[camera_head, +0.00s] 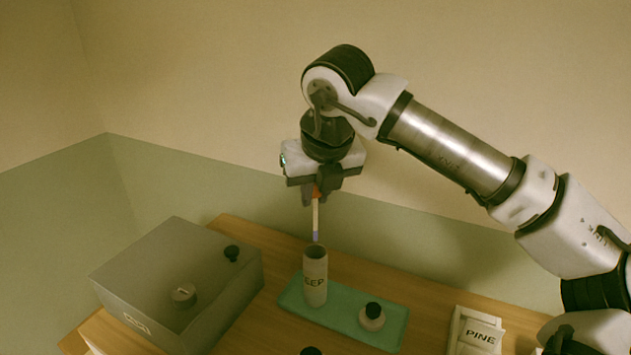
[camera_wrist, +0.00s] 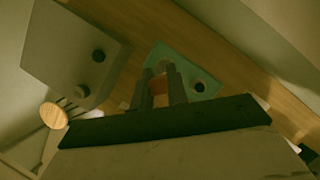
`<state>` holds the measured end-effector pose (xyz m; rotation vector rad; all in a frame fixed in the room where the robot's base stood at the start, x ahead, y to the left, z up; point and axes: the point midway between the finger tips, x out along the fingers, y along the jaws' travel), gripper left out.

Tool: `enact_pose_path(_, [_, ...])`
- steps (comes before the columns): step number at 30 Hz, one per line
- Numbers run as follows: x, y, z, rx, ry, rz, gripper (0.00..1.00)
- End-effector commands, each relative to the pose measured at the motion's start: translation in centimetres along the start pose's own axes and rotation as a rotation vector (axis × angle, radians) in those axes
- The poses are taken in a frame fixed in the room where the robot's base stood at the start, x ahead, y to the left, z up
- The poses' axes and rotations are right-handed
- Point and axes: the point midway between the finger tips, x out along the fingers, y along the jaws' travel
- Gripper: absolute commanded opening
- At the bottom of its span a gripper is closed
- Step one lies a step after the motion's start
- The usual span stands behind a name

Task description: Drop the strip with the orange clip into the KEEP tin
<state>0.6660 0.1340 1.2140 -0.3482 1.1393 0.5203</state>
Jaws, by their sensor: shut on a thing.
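My gripper (camera_head: 316,197) is shut on the orange clip (camera_head: 316,190) of a pale strip (camera_head: 315,222). The strip hangs straight down with a bluish lower end. In the head view that end is just above the open mouth of the KEEP tin (camera_head: 316,280), an upright pale cylinder on a teal tray (camera_head: 360,319). I cannot tell from this view whether it is exactly over the mouth. In the wrist view the orange clip (camera_wrist: 159,86) shows between the fingers (camera_wrist: 165,72). The tin is mostly hidden there by the fingers.
A small bottle with a black cap (camera_head: 372,316) stands on the tray, right of the tin. A large grey box (camera_head: 175,270) with knobs on top is at the left. A PINE-labelled packet (camera_head: 481,335) lies in a pale holder at the right. Another black cap (camera_head: 311,351) shows at the bottom edge.

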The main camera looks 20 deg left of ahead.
Motion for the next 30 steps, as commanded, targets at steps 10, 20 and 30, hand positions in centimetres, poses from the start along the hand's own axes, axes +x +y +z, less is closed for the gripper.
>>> enact_pose_path(10, [4.2,0.0,-1.8,0.000,0.000,0.002,0.00])
enact_pose_path(20, [6.4,0.0,-2.7,0.000,0.000,0.001,0.00])
enact_pose_path(30, [6.6,0.0,-2.8,0.000,0.000,0.001,0.00])
